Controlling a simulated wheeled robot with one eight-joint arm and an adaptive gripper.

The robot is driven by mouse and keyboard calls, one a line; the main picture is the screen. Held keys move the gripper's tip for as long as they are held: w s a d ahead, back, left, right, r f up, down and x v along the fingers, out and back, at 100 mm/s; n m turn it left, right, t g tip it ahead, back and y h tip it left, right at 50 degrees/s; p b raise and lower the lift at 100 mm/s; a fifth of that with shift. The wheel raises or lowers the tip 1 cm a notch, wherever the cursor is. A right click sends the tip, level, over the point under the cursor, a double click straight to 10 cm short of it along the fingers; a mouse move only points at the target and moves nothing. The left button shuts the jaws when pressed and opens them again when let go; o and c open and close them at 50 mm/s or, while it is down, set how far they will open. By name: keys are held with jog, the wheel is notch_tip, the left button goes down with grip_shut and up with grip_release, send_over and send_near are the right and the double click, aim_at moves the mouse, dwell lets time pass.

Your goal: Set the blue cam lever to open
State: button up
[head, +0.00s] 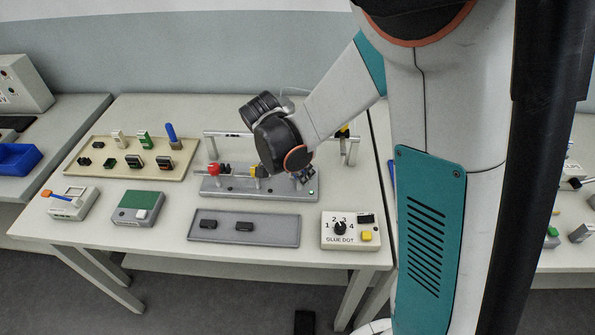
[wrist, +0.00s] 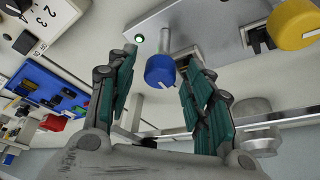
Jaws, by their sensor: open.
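The blue cam lever (wrist: 160,72) shows in the wrist view as a round blue knob with a white mark, on a pale metal stem from the grey fixture (wrist: 199,16). My gripper (wrist: 161,66) is open, one finger on each side of the knob; I cannot tell whether either touches it. In the head view my gripper (head: 303,178) is over the right end of the fixture (head: 232,187), and the blue lever is hidden there. A yellow lever (head: 258,171) and a red one (head: 213,169) stand farther left on the fixture.
A green lamp (wrist: 139,38) is beside the blue lever. A raised rail (head: 222,133) runs behind the fixture. In front are a grey tray (head: 270,231) with two black parts and a dial box (head: 351,242). A beige parts board (head: 91,165) is at the left.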

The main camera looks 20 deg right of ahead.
jog(key=c, duration=1)
jog(key=shift+n, duration=0.3)
jog(key=n+t, duration=0.1)
jog(key=n, duration=0.3)
jog(key=shift+s+d+t+y, duration=0.1)
jog(key=shift+s+t+y, duration=0.05)
jog(key=shift+t+y, duration=0.25)
jog(key=n, duration=0.2)
jog(key=n+y+b, duration=0.1)
jog(key=n, duration=0.1)
jog(key=shift+d+n+t+y, duration=0.1)
jog(key=shift+n+t+y, duration=0.2)
jog(key=shift+n+t, duration=0.1)
jog(key=n+y, duration=0.1)
jog(key=n, duration=0.3)
jog(key=shift+s+d+y, duration=0.1)
jog(key=shift+d+y, duration=0.05)
jog(key=shift+y, duration=0.25)
jog(key=shift+n+y+b, duration=0.3)
jog(key=shift+n+y, duration=0.4)
jog(key=shift+n, duration=1.5)
